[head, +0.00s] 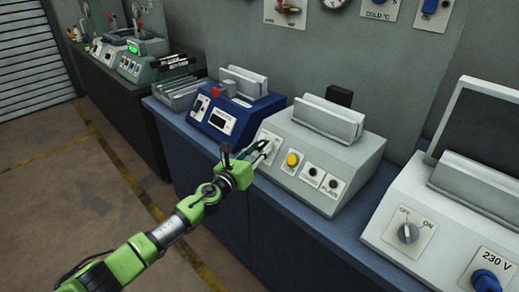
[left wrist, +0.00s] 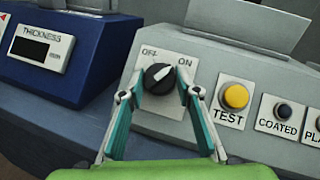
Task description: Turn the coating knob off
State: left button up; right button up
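The knob (left wrist: 158,79) is black with a white pointer, on a white plate marked OFF at left and ON at right. In the left wrist view its pointer slants up to the right, towards ON. It sits at the left end of a light grey machine's sloped front (head: 323,162). My left gripper (head: 263,152) is at this plate and hides most of the knob in the head view. In the left wrist view its fingers (left wrist: 157,88) stand apart, one on each side of the knob, with small gaps showing. My right gripper is not in view.
Right of the knob are a yellow TEST button (left wrist: 236,97) and dark COATED (left wrist: 283,112) and PLAIN sockets. A blue thickness device (head: 225,115) stands to the left. Another machine at right has a grey OFF/ON knob (head: 408,233) and a blue 230 V plug (head: 486,281).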

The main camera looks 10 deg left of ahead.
pick_arm(q)
jog(key=shift+r+n+p, duration=0.15)
jog(key=shift+n+p, duration=0.25)
jog(key=shift+p, duration=0.25)
jog(key=n+g+y+p, duration=0.1)
jog(key=n+y+p, duration=0.1)
jog(key=n+p, duration=0.2)
jog(key=n+g+y+p, duration=0.1)
jog(key=n+y+p, duration=0.1)
jog(key=p, duration=0.3)
jog(key=d+n+y+p, duration=0.1)
jog(key=n+y+p, duration=0.2)
jog(key=n+p, duration=0.2)
jog(key=shift+r+n+g, duration=0.3)
jog(key=shift+r+g, duration=0.05)
jog(key=shift+g, duration=0.05)
jog(key=n+g+y+p, duration=0.1)
jog(key=n+p, duration=0.1)
jog(key=shift+n+g, duration=0.3)
jog(key=shift+f+n+g+y, duration=0.1)
jog(key=shift+n+g+y, duration=0.2)
jog(key=shift+n+g, duration=0.15)
jog(key=shift+w+p, duration=0.1)
jog(key=shift+p, duration=0.2)
jog(key=shift+n, duration=0.25)
jog(key=o, duration=1.1)
jog(key=shift+a, duration=0.1)
